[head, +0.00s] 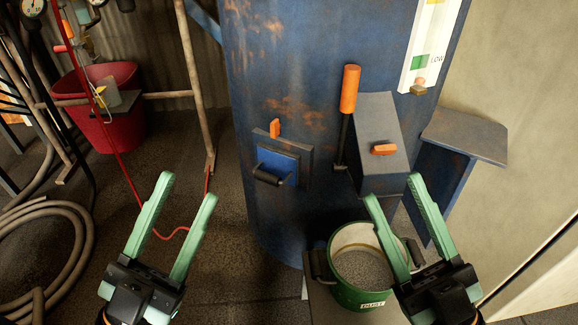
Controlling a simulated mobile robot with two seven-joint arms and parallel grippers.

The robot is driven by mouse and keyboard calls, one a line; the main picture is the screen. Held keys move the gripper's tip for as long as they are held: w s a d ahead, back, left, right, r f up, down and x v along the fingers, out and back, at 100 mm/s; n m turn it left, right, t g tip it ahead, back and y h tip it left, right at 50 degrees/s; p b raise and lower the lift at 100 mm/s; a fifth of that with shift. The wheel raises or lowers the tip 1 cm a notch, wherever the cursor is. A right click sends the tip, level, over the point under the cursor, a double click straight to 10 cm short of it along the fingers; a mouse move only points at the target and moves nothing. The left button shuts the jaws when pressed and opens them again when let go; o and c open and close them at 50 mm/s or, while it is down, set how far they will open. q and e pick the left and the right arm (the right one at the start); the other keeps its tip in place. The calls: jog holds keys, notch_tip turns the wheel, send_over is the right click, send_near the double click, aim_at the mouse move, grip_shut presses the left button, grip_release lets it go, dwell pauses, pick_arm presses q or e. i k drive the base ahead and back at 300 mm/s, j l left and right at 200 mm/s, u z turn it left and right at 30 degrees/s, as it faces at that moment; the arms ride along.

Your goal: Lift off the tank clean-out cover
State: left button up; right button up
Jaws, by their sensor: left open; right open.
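The clean-out cover (285,165) looks to be the small blue square plate on the front of the blue tank (268,60). It sits in a dark frame, with a black bar handle (270,176) low on it and an orange tab (275,128) just above. My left gripper (185,195) is open and empty, left of the cover and nearer to me. My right gripper (393,188) is open and empty, right of the cover, its left finger in front of the green bucket's rim.
A green bucket (350,292) of grey grit stands low in front of the tank. A grey box (378,130) with an orange latch and an orange-gripped lever (350,90) are right of the cover. A red bin (105,120), hoses (45,230) and a pipe stand are at left.

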aim_at(468, 131)
jog(key=j+z, duration=0.1)
jog(key=z, duration=0.35)
jog(key=j+z, duration=0.15)
jog(key=z, duration=0.3)
jog(key=j+z, duration=0.15)
jog(key=z, duration=0.3)
jog(key=j+z, duration=0.25)
jog(key=z, duration=0.25)
jog(key=j+z, duration=0.2)
jog(key=z, duration=0.25)
jog(key=j, duration=0.45)
jog(key=k+j+u, duration=0.15)
jog(key=j, duration=0.3)
